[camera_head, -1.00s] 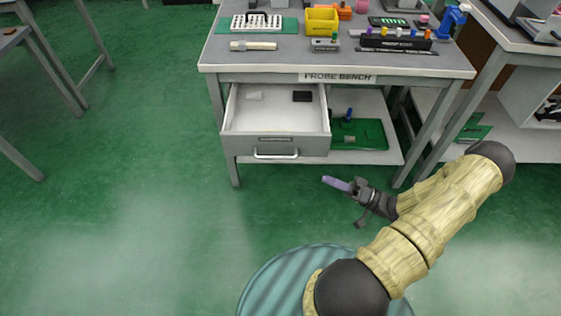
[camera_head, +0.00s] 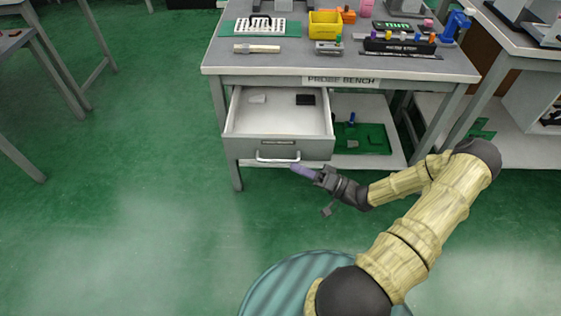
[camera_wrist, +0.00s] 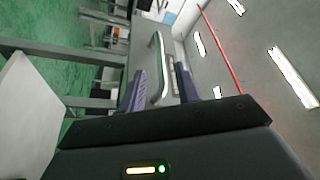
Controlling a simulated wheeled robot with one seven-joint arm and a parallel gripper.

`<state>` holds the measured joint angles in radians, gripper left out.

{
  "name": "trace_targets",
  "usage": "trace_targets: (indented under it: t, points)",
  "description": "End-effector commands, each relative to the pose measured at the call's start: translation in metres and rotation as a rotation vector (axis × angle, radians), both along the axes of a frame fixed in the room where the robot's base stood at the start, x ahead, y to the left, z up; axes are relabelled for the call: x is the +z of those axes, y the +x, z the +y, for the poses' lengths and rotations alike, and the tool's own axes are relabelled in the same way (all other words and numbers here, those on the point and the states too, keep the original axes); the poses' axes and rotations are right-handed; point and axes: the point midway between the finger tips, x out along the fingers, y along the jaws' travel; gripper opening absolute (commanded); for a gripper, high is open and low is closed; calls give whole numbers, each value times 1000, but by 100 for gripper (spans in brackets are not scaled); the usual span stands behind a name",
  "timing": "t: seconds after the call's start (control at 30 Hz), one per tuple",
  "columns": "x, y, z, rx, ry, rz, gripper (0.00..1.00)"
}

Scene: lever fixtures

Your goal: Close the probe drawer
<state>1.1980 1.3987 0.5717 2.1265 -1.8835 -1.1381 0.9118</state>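The grey probe drawer (camera_head: 278,148) is pulled out of the bench marked PROBE BENCH (camera_head: 341,81). A pale block and a dark block lie inside it. Its silver bar handle (camera_head: 278,157) is on the front face. My gripper (camera_head: 294,168), with purple fingers, is just below and right of the handle's right end in the head view. In the wrist view my gripper (camera_wrist: 161,82) has its fingers apart, and the handle (camera_wrist: 158,70) appears between them. I cannot tell whether a finger touches it.
The bench top holds a yellow bin (camera_head: 325,23), a white rack on a green mat, and other small items. A lower shelf with a green board (camera_head: 362,138) is right of the drawer. Bench legs stand either side. The green floor in front and left is clear.

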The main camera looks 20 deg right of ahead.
Motion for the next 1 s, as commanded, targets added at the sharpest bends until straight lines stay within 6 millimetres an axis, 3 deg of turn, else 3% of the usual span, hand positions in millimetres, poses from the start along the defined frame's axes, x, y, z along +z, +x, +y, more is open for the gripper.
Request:
trace_targets:
  t: [0.3,0.7,0.87,1.0]
  points:
    - [10,31,40,1,1,-1,33]
    - [13,37,47,0,0,0,33]
    - [13,36,47,0,0,0,3]
    - [13,36,47,0,0,0,0]
